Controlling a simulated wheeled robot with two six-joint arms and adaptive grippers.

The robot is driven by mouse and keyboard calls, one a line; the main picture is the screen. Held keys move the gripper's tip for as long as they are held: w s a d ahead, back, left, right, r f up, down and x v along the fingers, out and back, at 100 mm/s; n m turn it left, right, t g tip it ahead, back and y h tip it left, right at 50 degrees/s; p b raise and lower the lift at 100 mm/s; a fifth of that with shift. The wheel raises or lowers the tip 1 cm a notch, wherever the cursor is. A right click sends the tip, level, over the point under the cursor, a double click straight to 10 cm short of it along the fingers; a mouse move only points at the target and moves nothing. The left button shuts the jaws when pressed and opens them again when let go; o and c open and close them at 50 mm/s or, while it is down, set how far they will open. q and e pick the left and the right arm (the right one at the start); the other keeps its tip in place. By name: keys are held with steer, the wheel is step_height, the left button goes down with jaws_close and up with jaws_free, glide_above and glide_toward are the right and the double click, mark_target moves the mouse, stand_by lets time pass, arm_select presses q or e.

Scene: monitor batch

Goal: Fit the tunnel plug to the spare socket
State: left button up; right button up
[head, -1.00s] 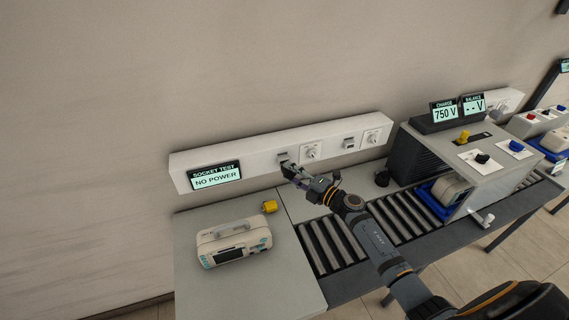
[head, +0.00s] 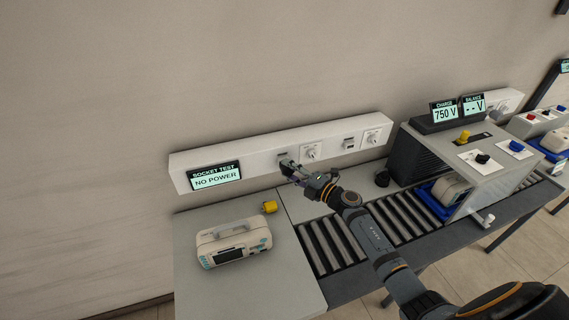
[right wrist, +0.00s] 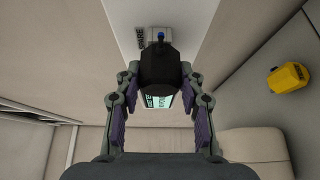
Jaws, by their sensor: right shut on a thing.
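My right gripper (head: 292,170) is at the white wall rail, in front of the socket left of the first round dial. In the right wrist view it is shut on a black plug (right wrist: 161,72), held between its two fingers. The plug's blue-tipped front points at the spare socket (right wrist: 157,34), a small grey outlet labelled SPARE. The plug's front is very close to the socket; I cannot tell whether they touch. In the head view the gripper mostly hides the plug and the spare socket (head: 283,156). My left gripper is not in view.
The socket test screen (head: 216,176) reads NO POWER. A yellow plug (head: 269,207) and a white monitor (head: 234,243) are on the grey table at left. A roller conveyor (head: 330,243) runs right to a grey machine (head: 455,160) showing 750 V.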

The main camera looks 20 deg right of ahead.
steer(key=o, duration=1.2)
steer(key=v, duration=1.2)
